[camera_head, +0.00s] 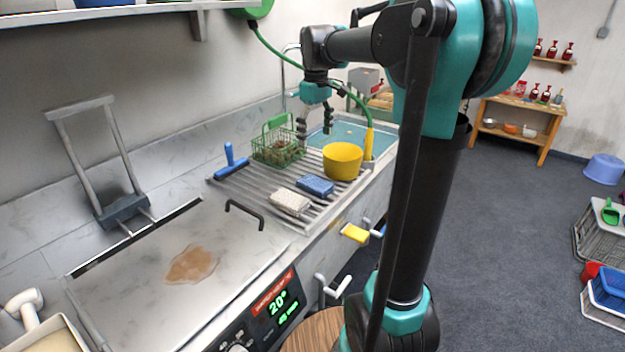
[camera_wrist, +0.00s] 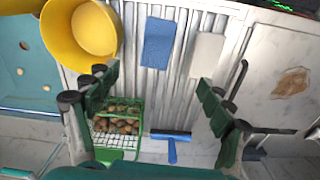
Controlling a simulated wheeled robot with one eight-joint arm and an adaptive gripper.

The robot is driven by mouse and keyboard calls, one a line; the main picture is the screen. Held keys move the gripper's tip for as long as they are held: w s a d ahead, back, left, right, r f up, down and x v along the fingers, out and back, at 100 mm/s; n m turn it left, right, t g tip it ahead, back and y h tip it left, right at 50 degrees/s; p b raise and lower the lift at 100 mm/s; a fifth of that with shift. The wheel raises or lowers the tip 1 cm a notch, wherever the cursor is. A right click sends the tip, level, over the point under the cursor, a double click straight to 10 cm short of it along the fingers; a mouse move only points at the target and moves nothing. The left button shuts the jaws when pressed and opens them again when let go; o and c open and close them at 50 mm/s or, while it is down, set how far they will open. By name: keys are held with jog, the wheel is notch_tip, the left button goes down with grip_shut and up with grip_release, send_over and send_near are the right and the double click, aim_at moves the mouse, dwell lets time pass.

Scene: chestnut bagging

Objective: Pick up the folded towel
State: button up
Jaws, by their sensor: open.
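Two flat, cloth-like pieces lie side by side on the ribbed drainboard: a blue one (camera_head: 316,186) and an off-white, textured one (camera_head: 290,202). Either may be the folded towel; I cannot tell which for sure. In the wrist view the blue piece (camera_wrist: 157,43) and the off-white piece (camera_wrist: 207,55) both lie beyond my fingertips. My gripper (camera_head: 315,128) is open and empty, pointing down above the back of the drainboard, by the green basket. Its two fingers stand wide apart in the wrist view (camera_wrist: 155,85).
A green wire basket (camera_head: 268,151) of chestnuts and a yellow bowl (camera_head: 342,161) flank the pieces at the back. A blue-handled scraper (camera_head: 231,164) lies left. A black handle (camera_head: 244,212) rises near the off-white piece. A blue water basin (camera_head: 350,133) lies behind.

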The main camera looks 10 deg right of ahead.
aim_at(315, 182)
jog(key=f, duration=1.1)
jog(key=w+f, duration=0.1)
jog(key=f, duration=0.5)
jog(key=shift+r, duration=0.1)
jog(key=shift+c, duration=0.2)
jog(key=c, duration=1.2)
